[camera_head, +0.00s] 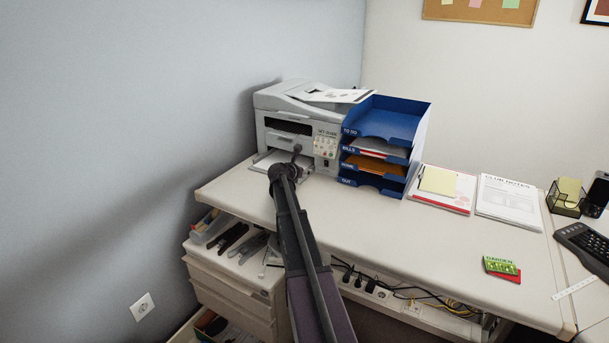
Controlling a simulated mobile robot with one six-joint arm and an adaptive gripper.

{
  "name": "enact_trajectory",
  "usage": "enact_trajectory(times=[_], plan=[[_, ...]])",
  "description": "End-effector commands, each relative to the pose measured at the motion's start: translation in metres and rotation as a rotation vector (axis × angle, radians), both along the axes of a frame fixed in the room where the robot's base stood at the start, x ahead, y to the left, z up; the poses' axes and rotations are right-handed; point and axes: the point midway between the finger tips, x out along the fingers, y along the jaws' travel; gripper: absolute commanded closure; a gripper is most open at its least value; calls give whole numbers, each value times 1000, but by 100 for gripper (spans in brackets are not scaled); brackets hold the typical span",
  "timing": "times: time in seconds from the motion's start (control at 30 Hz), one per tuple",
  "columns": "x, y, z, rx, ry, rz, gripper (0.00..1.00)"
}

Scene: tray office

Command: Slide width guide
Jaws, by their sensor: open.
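A grey-white printer (285,124) stands on the desk against the left wall. Its lower paper tray (262,162) sticks out at the front with white paper in it. My gripper (297,150) is at the front of the printer, over or beside the right part of this tray; I cannot tell whether it touches anything. Its fingers are small and dark here, and it appears open and empty. My arm reaches up from the bottom of the view and hides part of the tray's front. The width guide is too small or hidden to make out.
A blue stacked letter tray (393,122) stands close to the printer's right side. Papers (508,201) and a seed packet (502,266) lie farther right. A drawer unit (230,285) with tools on top is below the desk's left end. The desk's middle (400,235) is clear.

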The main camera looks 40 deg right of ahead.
Motion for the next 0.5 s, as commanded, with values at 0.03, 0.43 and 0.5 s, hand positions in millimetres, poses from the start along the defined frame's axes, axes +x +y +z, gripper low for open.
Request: enact_trajectory(times=[0.03, 0.43, 0.5], plan=[[2, -4, -3, 0, 0, 0, 46], [3, -9, -4, 0, 0, -1, 46], [3, -9, -4, 0, 0, -1, 49]])
